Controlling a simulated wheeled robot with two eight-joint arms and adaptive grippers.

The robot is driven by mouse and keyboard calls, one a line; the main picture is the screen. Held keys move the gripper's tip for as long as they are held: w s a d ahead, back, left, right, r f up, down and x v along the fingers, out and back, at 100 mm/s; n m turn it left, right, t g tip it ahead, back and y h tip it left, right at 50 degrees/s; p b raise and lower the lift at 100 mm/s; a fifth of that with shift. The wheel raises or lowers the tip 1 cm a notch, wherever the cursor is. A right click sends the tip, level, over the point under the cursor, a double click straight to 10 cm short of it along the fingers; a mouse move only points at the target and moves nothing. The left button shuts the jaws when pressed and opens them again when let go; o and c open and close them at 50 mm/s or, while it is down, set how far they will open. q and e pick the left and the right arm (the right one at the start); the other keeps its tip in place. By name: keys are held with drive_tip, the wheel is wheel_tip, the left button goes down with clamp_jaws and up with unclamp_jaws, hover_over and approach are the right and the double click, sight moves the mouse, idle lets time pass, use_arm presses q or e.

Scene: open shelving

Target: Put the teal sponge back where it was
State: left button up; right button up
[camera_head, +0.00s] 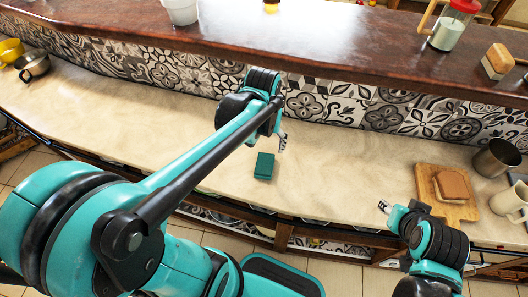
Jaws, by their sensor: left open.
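The teal sponge (264,166) lies on the light stone counter (335,175), near its front edge in the middle of the head view. My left gripper (282,141) is open and just behind and to the right of the sponge, apart from it in the picture. Its own wrist hides part of its fingers. My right gripper (385,207) is at the lower right, at the counter's front edge, with nothing seen in it. Its finger spread is not clear.
A cutting board (427,205) with a brown block (453,186), a metal pot (496,158) and a cream mug (511,201) stand at the right. A dark wooden shelf (330,55) runs above the counter, holding a red-lidded jar (447,31). Pots stand far left.

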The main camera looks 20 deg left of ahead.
use_arm(q)
drive_tip(key=s+d+r+m+t, duration=0.2)
drive_tip(key=s+r+t, duration=0.1)
drive_tip(key=s+t, duration=0.3)
drive_tip(key=shift+s+d+r+m, duration=0.25)
drive_tip(key=shift+s+m, duration=0.05)
drive_tip(key=shift+s, duration=0.25)
use_arm(e)
drive_tip(key=shift+s, duration=0.1)
use_arm(q)
drive_tip(key=shift+f+b, duration=0.8)
drive_tip(key=shift+f, duration=0.05)
use_arm(e)
drive_tip(key=shift+f, duration=0.8)
use_arm(q)
drive_tip(key=shift+c, duration=0.2)
use_arm(e)
drive_tip(key=shift+c, duration=0.3)
